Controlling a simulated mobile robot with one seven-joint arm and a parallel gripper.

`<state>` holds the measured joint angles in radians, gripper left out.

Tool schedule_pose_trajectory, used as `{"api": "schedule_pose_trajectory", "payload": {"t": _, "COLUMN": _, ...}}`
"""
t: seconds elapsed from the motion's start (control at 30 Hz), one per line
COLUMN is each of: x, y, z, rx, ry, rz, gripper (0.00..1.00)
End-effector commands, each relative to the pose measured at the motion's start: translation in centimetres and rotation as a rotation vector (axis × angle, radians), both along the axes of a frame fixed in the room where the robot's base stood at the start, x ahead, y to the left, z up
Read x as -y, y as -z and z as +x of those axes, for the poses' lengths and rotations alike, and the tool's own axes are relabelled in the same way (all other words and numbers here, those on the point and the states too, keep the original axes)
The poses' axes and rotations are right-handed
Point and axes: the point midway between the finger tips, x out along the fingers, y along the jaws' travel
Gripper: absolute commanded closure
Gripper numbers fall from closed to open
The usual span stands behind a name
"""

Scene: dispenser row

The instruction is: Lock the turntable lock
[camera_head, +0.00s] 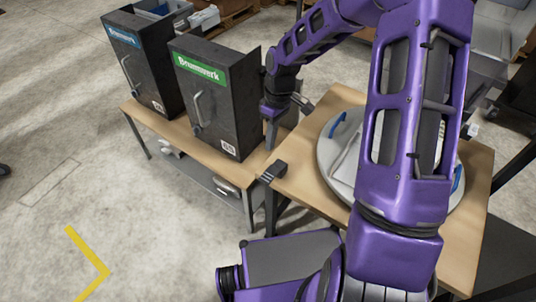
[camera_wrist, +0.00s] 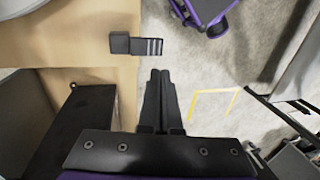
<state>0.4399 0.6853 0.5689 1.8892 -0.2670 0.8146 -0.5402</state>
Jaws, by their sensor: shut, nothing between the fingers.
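The turntable is a grey disc (camera_head: 332,160) with blue handles on a wooden table, partly hidden behind my arm in the head view. A small black block with a light-striped tab, apparently the turntable lock (camera_head: 273,171), sits at the table's left edge. In the wrist view the lock (camera_wrist: 120,43) lies at the table edge, its striped tab sticking out over the floor. My gripper (camera_head: 272,133) is shut and empty beside the green-labelled dispenser.
A black dispenser with a green label (camera_head: 213,105) and one with a blue label (camera_head: 143,62) stand on a wooden bench (camera_head: 192,158) left of the turntable table. A narrow gap separates bench and table. The floor (camera_head: 60,130) at left is open, with yellow marking.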

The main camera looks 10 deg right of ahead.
Motion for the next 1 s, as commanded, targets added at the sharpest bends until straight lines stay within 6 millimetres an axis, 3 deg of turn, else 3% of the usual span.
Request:
{"api": "schedule_pose_trajectory", "payload": {"t": 0.1, "x": 0.5, "y": -2.8, "z": 0.4, "rx": 0.003, "ry": 0.002, "rz": -0.002, "gripper": 1.0}}
{"api": "schedule_pose_trajectory", "payload": {"t": 0.33, "x": 0.9, "y": -5.9, "z": 0.9, "rx": 0.0, "ry": 0.001, "rz": 0.0, "gripper": 1.0}}
{"api": "schedule_pose_trajectory", "payload": {"t": 1.0, "x": 1.0, "y": -6.5, "z": 1.1, "rx": 0.006, "ry": -0.003, "rz": -0.004, "gripper": 1.0}}
